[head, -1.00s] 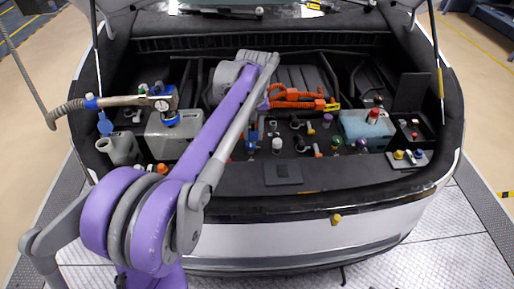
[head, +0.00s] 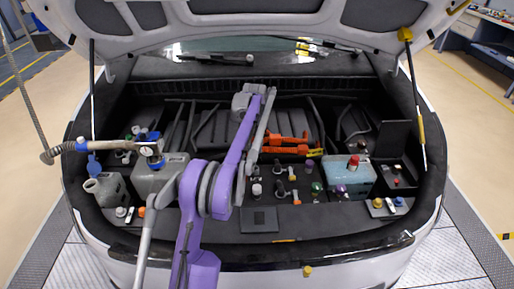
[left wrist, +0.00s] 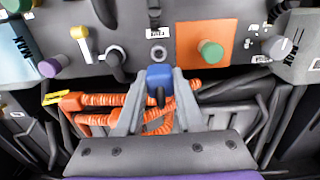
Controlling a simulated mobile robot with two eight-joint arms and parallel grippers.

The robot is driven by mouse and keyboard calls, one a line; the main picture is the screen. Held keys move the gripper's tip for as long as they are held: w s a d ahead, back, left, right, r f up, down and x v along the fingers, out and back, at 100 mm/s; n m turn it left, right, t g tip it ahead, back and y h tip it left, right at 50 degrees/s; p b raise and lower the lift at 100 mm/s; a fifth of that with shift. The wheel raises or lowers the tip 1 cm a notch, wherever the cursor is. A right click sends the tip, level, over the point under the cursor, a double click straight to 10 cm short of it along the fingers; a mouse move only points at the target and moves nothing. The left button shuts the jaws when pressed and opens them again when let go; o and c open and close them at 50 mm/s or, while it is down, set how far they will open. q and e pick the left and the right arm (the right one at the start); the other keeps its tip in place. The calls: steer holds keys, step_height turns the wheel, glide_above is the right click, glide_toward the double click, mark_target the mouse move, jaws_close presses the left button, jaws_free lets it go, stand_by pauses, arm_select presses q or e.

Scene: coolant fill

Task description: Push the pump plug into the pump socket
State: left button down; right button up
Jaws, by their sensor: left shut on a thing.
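In the left wrist view my left gripper (left wrist: 158,88) is shut on a blue plug (left wrist: 160,73), held between its two grey fingertips. A dark tail hangs from the plug's near side. Just above the plug in that picture, a round light-ringed socket (left wrist: 158,53) with a dark centre sits in the grey panel. It looks like the pump socket, but no label can be read. The plug appears apart from it; the depth between them cannot be told. In the head view my purple and grey arm reaches into the bay and largely hides the left gripper. My right gripper is not in view.
Orange cables (left wrist: 85,102) run beside and behind the gripper. A green cap (left wrist: 210,51) on an orange plate stands right of the socket, a dark round fitting (left wrist: 115,55) left. A translucent blue tank (head: 345,178) and a grey tank (head: 155,180) flank the bay. The raised lid (head: 240,25) hangs above.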

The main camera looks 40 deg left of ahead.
arm_select(q)
steer(key=shift+w+f, duration=0.1)
steer(key=shift+f, duration=0.4)
steer(key=shift+f+b, duration=1.05)
steer(key=shift+f, duration=1.3)
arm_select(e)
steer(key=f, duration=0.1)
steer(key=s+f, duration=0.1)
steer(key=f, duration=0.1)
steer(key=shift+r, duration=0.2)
arm_select(q)
steer(key=shift+f+b, duration=0.4)
steer(key=shift+f, duration=0.9)
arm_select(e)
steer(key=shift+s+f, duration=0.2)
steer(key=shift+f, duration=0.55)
arm_select(q)
steer(key=shift+r, duration=0.3)
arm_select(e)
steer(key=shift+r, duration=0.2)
arm_select(q)
steer(key=shift+r+p, duration=0.45)
steer(key=shift+r, duration=0.25)
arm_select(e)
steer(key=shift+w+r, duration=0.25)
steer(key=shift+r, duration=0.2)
